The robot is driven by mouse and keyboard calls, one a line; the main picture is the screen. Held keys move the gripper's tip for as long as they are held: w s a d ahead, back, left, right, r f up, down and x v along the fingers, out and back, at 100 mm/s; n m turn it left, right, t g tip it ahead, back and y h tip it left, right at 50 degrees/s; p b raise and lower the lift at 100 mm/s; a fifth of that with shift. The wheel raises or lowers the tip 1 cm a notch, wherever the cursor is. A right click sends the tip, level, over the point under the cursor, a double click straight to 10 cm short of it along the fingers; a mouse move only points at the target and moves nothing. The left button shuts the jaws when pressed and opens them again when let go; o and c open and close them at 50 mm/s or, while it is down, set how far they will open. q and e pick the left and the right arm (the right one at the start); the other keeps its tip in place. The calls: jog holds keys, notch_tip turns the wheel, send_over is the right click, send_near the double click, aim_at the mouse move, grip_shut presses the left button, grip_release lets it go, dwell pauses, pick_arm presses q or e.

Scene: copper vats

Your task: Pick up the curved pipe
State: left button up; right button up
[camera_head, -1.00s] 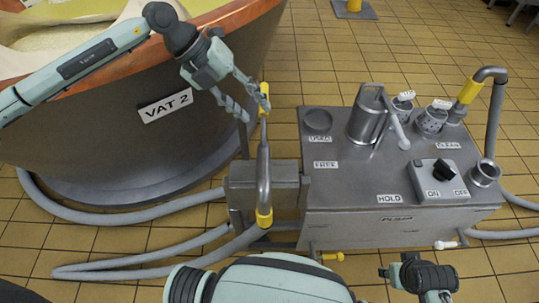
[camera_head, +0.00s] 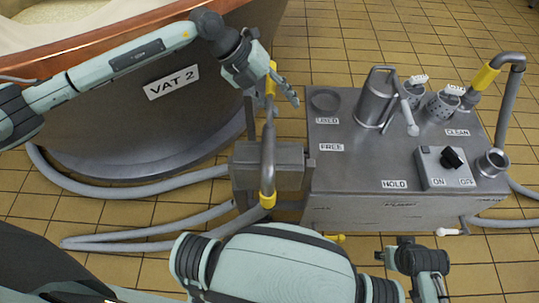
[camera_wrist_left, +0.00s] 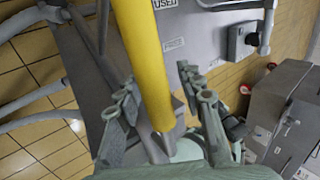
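A grey curved pipe (camera_head: 268,155) with yellow sections at its upper and lower ends stands at the small grey box left of the metal cart. My left gripper (camera_head: 283,88) is at its upper yellow section. In the left wrist view, the pipe's yellow section (camera_wrist_left: 143,60) runs between the two fingers of my left gripper (camera_wrist_left: 163,105), which are spread with a gap on both sides. Another curved pipe (camera_head: 507,95) with a yellow band stands at the cart's right side. My right gripper (camera_head: 432,288) is low at the right, partly cut off, and its finger state is unclear.
The metal cart (camera_head: 350,175) carries a can (camera_head: 374,98), labelled cups (camera_head: 441,105), and a switch box (camera_head: 447,168). A copper-rimmed vat (camera_head: 110,115) marked VAT 2 stands at the left. Grey hoses (camera_head: 130,190) lie on the tiled floor.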

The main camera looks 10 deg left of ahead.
pick_arm(q)
grip_shut()
pick_arm(e)
jog(key=shift+w+r, duration=0.2)
pick_arm(q)
jog(key=shift+w+r, duration=0.1)
jog(key=shift+r, duration=0.1)
jog(key=shift+r, duration=0.1)
jog(key=shift+r, duration=0.55)
notch_tip(320, 180, up, 17)
jog(key=shift+f, duration=0.15)
pick_arm(e)
jog(key=shift+d+r, duration=0.1)
jog(key=shift+r, duration=0.5)
jog(key=shift+d, duration=0.1)
